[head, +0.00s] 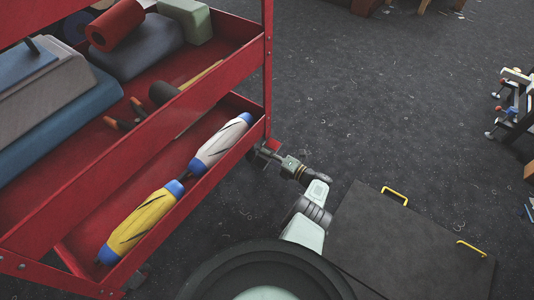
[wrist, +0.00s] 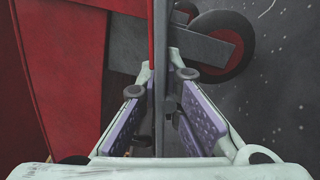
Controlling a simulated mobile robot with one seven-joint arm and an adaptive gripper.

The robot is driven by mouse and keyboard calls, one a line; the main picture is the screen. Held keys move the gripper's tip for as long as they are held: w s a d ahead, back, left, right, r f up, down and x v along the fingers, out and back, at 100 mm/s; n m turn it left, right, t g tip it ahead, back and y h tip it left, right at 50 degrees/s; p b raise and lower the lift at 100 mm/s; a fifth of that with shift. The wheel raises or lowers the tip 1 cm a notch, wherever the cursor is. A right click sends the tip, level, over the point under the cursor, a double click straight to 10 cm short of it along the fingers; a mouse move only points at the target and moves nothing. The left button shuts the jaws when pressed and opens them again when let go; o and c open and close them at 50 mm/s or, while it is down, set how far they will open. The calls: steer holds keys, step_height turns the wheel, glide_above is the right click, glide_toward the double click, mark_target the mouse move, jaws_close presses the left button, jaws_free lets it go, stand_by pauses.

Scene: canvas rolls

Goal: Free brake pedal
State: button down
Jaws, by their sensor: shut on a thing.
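A red cart (head: 268,70) stands at the left in the head view, and its red post and panel also show in the wrist view (wrist: 75,80). A caster with a dark wheel (wrist: 225,40) and a grey bracket (wrist: 200,45) sits low at the cart's corner. My gripper (head: 270,150) reaches in at that corner in the head view. In the wrist view my gripper (wrist: 163,100) has its purple pads on both sides of a thin dark grey piece, which seems to be the brake pedal (wrist: 160,110). The pedal's full shape is hidden between the pads.
The cart's lower shelf carries a white roll (head: 220,142) and a yellow roll (head: 143,222). Its upper shelf holds a red roll (head: 115,25) and several blocks. A dark board with yellow handles (head: 410,245) lies right of my arm.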

stand_by(0.3)
steer(key=c, duration=1.8)
jaws_free()
